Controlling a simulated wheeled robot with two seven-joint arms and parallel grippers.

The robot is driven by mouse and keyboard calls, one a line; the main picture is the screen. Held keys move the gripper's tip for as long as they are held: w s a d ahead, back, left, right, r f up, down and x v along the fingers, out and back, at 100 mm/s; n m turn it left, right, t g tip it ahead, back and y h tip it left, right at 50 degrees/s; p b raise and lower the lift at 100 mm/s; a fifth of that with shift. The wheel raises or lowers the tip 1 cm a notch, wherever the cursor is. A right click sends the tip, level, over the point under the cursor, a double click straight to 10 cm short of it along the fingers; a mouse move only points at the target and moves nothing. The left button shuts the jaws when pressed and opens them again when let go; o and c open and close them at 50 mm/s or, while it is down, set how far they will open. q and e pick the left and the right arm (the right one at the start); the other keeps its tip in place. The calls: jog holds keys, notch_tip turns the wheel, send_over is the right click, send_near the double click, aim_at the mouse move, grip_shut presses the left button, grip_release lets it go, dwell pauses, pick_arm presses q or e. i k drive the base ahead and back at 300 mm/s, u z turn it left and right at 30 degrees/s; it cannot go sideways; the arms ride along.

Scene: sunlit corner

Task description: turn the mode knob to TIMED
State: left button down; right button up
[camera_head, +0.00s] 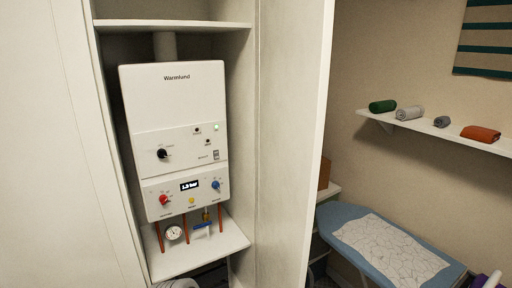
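A white wall boiler marked Warmlund (175,95) hangs inside an open cupboard. A black knob (162,154) is on the left of its middle panel, with a pale pointer and tiny labels. The labels are too small to read, so I cannot tell which setting it points to or confirm that it is the mode knob. A red knob (164,200) and a blue knob (216,185) sit lower down, on either side of a small lit display (189,185). Neither of my grippers is in view.
The cupboard's right side panel (290,140) stands tall beside the boiler. Copper pipes, a gauge (173,233) and a blue valve handle (202,226) are underneath, above a white shelf (190,262). An ironing board (350,225) stands at right, below a wall shelf (400,124) with rolled towels.

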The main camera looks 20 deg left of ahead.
aim_at(162, 153)
jog(key=u, duration=1.3)
jog(key=k, duration=0.6)
jog(key=u, duration=0.95)
jog(key=i, duration=0.7)
jog(key=u, duration=0.55)
jog(key=i, duration=0.8)
jog(key=z, duration=0.5)
